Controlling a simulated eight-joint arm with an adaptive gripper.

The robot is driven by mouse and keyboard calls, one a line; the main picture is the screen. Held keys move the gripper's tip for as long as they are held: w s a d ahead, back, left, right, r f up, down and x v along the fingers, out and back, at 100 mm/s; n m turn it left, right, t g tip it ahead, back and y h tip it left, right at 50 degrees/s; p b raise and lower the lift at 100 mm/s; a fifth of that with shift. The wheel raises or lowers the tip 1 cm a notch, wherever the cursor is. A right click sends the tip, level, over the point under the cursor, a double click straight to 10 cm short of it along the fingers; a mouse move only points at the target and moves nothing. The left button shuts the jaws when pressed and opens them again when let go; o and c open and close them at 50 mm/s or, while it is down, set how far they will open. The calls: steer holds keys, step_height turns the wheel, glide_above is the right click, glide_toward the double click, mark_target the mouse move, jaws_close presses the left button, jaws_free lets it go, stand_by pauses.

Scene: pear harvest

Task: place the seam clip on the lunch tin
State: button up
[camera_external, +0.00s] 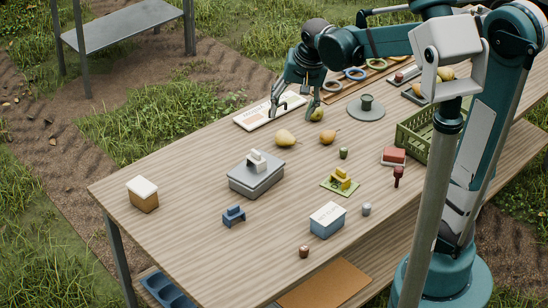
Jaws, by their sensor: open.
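A grey lidded box (256,180), which looks like the lunch tin, stands left of the middle of the table. A small white block-like piece (257,161), possibly the seam clip, rests on its lid. A similar-shaped blue piece (234,216) stands on the bare table in front of the box, and a yellow one (341,179) sits on a green mat. I cannot tell for sure which is the clip. My gripper (292,110) is open and empty, fingers down, behind the box near a white printed board (268,112). It is apart from all three pieces.
Pears (286,137) lie between my gripper and the grey box. A blue box with a white lid (327,221) and a brown one (143,195) stand toward the front. A green crate (415,135) is at the right. The table's left part is mostly clear.

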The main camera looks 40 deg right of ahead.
steer(key=s+a+n+t, duration=0.1)
steer(key=s+n+t, duration=0.2)
steer(key=s+n, duration=0.6)
steer(key=s, duration=1)
steer(key=shift+s+r+t, duration=0.15)
steer(key=shift+r+t, duration=0.15)
steer(key=shift+r, duration=0.1)
